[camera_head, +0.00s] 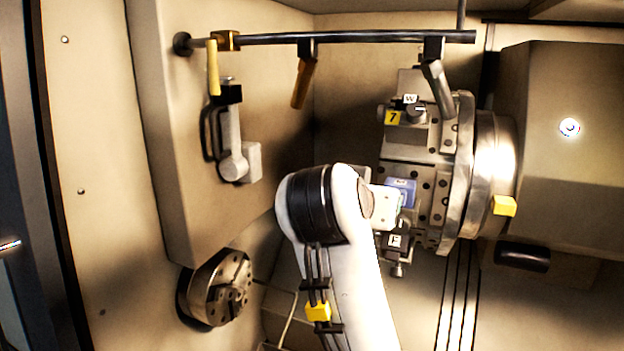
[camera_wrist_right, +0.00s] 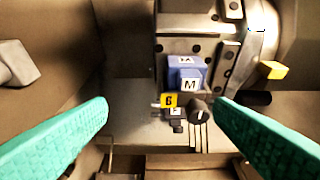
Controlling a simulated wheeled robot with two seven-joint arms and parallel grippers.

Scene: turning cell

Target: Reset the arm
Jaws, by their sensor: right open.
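My right arm (camera_head: 335,230) reaches up from the bottom of the head view into the machine, its wrist end in front of the tool turret (camera_head: 460,165). Beyond the fingers is the turret face with a blue block (camera_wrist_right: 186,72) marked M and a yellow tag (camera_wrist_right: 168,100) reading 6. The fingers appear apart from these. My left gripper is not in view.
A chuck (camera_head: 228,290) sits low on the left wall. A jointed grey arm (camera_head: 232,145) hangs above it. A dark pipe (camera_head: 370,37) with hanging nozzles crosses the top. A large housing (camera_head: 560,190) stands at right. Open space lies between the left wall and my arm.

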